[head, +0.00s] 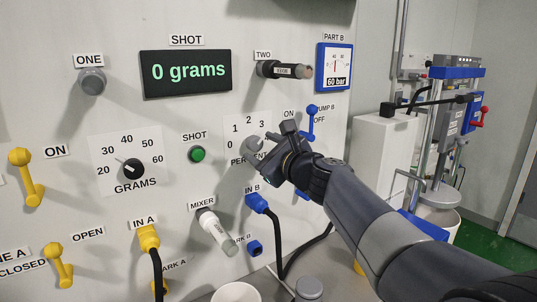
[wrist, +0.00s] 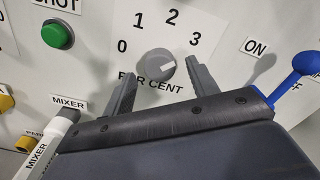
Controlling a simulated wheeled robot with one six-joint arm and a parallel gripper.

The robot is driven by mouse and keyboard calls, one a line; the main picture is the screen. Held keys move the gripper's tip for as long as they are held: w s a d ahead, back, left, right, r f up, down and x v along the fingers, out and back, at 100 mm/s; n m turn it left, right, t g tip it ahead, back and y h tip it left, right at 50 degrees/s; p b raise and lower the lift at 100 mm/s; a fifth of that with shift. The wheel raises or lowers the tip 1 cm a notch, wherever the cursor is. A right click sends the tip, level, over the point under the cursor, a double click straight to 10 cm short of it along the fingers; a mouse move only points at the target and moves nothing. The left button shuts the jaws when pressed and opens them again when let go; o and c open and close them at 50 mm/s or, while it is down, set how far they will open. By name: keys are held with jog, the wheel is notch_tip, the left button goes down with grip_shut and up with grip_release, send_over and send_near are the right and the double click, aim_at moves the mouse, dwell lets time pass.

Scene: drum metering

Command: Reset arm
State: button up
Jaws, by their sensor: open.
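My gripper (head: 273,150) is open in front of the white control panel, at the grey PER CENT knob (head: 255,144). In the wrist view the two fingers of my gripper (wrist: 160,76) stand apart on either side of the PER CENT knob (wrist: 160,63). I see a gap on both sides of the knob, and nothing is held. How far the fingertips are from the panel I cannot tell. My arm comes in from the lower right and hides part of the PER CENT label in the head view.
The blue PUMP B lever (head: 311,122) is just right of my gripper. The green SHOT button (head: 197,154), black GRAMS knob (head: 132,166) and white MIXER handle (head: 215,232) lie left. The display (head: 186,73) reads 0 grams. Blue IN B plug (head: 257,203) and its cable hang below.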

jog(key=shift+x, duration=0.9)
jog(key=shift+w+a, duration=0.15)
jog(key=shift+w, duration=0.05)
jog(key=shift+s+n+b, duration=0.1)
jog(key=shift+n+b, duration=0.2)
jog(key=shift+n, duration=0.9)
jog(key=n, duration=0.2)
jog(key=shift+n, duration=0.3)
jog(key=n, duration=0.5)
jog(key=shift+r+b, duration=0.1)
jog(key=shift+b, duration=0.3)
jog(key=n+p, duration=0.1)
jog(key=n, duration=0.5)
jog(key=shift+r+n+p, duration=0.15)
jog(key=shift+n+p, duration=0.9)
jog(key=shift+n, duration=1.25)
jog(key=shift+n+p, duration=0.35)
jog(key=shift+n, duration=0.15)
